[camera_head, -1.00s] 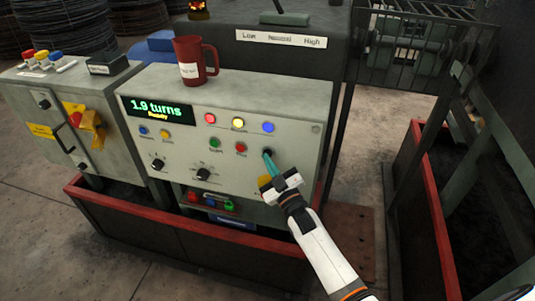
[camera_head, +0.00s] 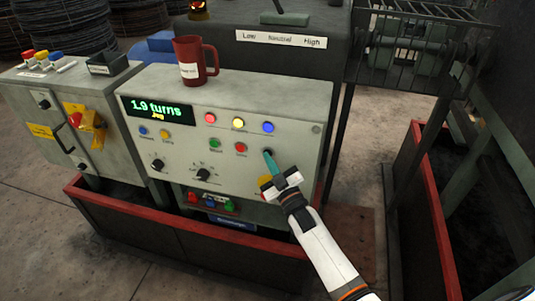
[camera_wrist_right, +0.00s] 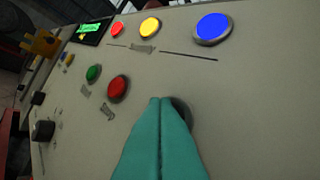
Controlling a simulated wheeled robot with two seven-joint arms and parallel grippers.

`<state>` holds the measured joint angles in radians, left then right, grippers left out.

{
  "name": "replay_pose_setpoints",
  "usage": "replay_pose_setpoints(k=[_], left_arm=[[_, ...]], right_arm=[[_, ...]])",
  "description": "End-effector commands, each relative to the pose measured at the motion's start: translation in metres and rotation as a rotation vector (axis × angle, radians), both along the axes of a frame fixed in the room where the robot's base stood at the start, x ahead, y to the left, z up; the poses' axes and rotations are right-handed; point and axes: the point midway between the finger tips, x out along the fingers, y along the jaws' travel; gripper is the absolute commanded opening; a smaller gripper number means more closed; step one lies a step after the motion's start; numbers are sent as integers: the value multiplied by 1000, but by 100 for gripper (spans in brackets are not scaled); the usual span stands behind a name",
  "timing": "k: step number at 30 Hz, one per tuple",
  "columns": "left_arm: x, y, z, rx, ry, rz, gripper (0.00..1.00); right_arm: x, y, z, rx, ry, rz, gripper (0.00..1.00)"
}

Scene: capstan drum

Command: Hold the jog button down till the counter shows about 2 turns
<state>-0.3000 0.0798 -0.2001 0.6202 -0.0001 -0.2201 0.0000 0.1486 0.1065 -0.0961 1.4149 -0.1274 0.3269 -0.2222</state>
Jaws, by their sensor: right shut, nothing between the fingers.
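The counter display (camera_head: 158,107) on the grey control panel (camera_head: 290,110) reads "1.9 turns", with a smaller yellow word under it that looks like "Jog". My right gripper (camera_head: 267,153) is shut with nothing between its teal fingers. Its fingertips are at a dark round button (camera_wrist_right: 181,108) to the right of the red button (camera_head: 241,148). In the right wrist view the fingers (camera_wrist_right: 160,102) cover most of that dark button, and they appear to touch it. Its label is hidden. My left gripper is not in view.
A red mug (camera_head: 190,62) stands on top of the panel. Red, yellow and blue lamps (camera_head: 238,124) are in a row above the fingertips. A grey cabinet (camera_head: 60,95) with a yellow switch is on the left. A red-rimmed bin (camera_head: 425,200) is on the right.

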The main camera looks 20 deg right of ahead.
Motion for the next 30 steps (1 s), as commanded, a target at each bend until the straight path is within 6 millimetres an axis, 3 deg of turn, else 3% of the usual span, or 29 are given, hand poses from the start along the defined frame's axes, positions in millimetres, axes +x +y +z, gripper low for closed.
replay_pose_setpoints(k=[21,30], left_arm=[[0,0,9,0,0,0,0],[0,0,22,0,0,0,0]], right_arm=[[-15,10,0,1,0,0,0],[-38,25,2,2,1,0,0]])
